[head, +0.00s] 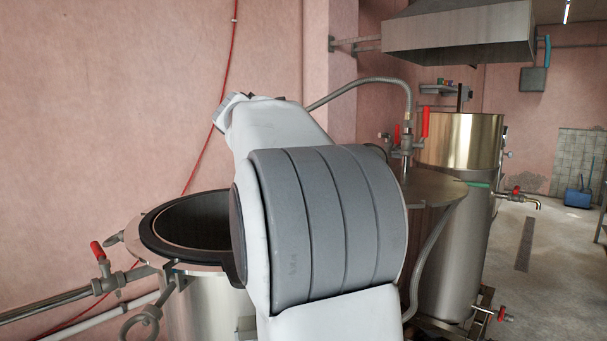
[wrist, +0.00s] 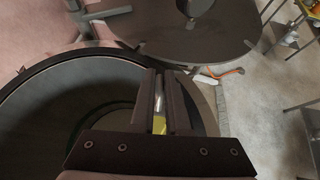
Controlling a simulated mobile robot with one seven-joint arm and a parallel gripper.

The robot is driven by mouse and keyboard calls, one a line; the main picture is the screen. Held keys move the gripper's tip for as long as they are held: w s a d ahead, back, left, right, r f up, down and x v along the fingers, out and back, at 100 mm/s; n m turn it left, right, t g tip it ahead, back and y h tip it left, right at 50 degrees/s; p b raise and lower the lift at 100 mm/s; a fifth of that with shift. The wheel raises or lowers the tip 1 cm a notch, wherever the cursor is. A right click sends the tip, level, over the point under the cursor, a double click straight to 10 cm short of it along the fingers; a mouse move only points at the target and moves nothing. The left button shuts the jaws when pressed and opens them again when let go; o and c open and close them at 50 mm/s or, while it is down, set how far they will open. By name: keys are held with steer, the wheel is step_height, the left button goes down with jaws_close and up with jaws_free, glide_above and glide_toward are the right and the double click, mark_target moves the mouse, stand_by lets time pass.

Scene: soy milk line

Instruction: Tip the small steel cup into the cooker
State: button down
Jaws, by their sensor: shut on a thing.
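The cooker is a round steel vessel with a wide black rim (head: 165,246), open at the top, at the lower left of the head view. In the wrist view its dark rim (wrist: 28,82) and grey inside fill the left side. My gripper (wrist: 162,85) is over the right part of the cooker's rim in that view. It is shut on the small steel cup (wrist: 158,103), of which only a narrow shiny strip with a yellow patch shows between the fingers. The cup's tilt and contents cannot be told. In the head view my arm hides the gripper and cup.
A lidded steel vessel (head: 432,190) stands to the right of the cooker, with a tall steel tank (head: 462,140) behind it. A red-handled valve (head: 104,264) and pipes stick out at the cooker's left. Pink walls stand behind; open floor (head: 545,250) lies at the right.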

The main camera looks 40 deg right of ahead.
steer(key=shift+s+a+f+t+h+b, duration=0.15)
steer(key=shift+a+t+h+b, duration=0.55)
steer(key=shift+b, duration=2.5)
steer(key=shift+s+a+r+g+h, duration=0.1)
steer(key=shift+a+r+g+h, duration=0.15)
steer(key=shift+h, duration=0.35)
steer(key=shift+f+b, duration=0.2)
steer(key=shift+b, duration=0.25)
steer(key=shift+s+a+f+h+b, duration=0.15)
steer(key=shift+a+h+b, duration=0.5)
steer(key=shift+b, duration=1.4)
steer(key=shift+s+a+f+h+b, duration=0.15)
steer(key=shift+a+h+b, duration=0.2)
steer(key=shift+h+b, duration=1.15)
steer(key=shift+a+r+t+y+b, duration=0.1)
steer(key=shift+r+t+y+b, duration=0.15)
steer(key=shift+t+y+b, duration=0.35)
steer(key=shift+a+f+h+b, duration=0.15)
steer(key=shift+h+b, duration=0.1)
steer(key=shift+b, duration=0.35)
steer(key=shift+s+a+h+b, duration=0.3)
steer(key=shift+a+h+b, duration=0.75)
steer(key=shift+b, duration=1.95)
steer(key=shift+t+h+b, duration=0.25)
steer(key=shift+h+b, duration=0.05)
steer(key=shift+h, duration=0.05)
